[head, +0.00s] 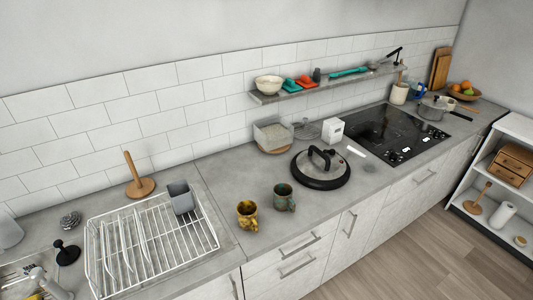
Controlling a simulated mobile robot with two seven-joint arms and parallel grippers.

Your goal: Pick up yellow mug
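The yellow mug (247,215) stands upright on the grey counter, close to the front edge and just right of the wire dish rack (150,240). It is mottled with darker brown patches, and its inside looks dark. A green mug (284,197) stands to its right, a small gap away. Neither of my grippers shows in the head view.
A black-rimmed lid (320,167) lies behind and right of the mugs. A grey cup (181,197) sits in the rack's back right corner. A wooden holder (138,178) stands behind the rack. The counter behind the yellow mug is clear.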

